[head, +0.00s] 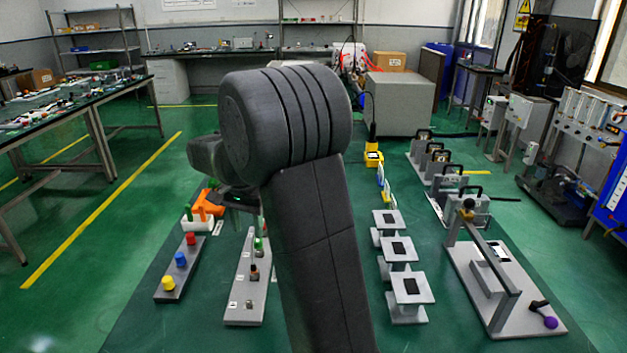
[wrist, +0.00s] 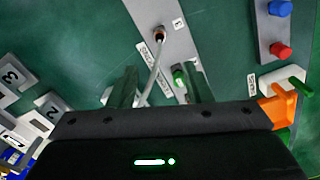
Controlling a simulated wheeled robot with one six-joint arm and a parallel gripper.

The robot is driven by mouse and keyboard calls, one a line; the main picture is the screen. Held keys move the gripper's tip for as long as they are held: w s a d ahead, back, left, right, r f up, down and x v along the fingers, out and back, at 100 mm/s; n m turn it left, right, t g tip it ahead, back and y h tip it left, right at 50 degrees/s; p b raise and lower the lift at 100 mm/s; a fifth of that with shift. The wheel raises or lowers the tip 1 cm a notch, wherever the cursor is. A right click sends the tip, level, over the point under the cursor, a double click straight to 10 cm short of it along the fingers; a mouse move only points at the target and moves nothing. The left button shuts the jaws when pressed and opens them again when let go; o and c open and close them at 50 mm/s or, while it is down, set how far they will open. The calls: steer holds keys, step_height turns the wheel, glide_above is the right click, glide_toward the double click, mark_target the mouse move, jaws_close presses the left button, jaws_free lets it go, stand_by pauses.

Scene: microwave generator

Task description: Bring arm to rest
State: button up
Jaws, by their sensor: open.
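My arm stands raised and bent in the middle of the head view, its dark elbow hiding part of the scene behind it. My gripper (wrist: 162,84) is open in the wrist view, its two dark green fingers spread apart. Between and beyond the fingers show a grey cable (wrist: 151,76) and a green-tipped connector (wrist: 179,77). I cannot tell how far below the fingers they are, but nothing appears gripped. In the head view the gripper end is mostly hidden behind the arm.
A grey strip board (head: 240,306) with connectors lies below. A board (head: 172,285) with red, blue and yellow knobs and an orange part (head: 212,202) lie left. Grey stands (head: 407,290) and a framed base (head: 530,312) stand right.

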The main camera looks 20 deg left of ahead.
mark_target(253, 264)
step_height(253, 264, down, 13)
steer(key=shift+f, duration=0.1)
stand_by(0.3)
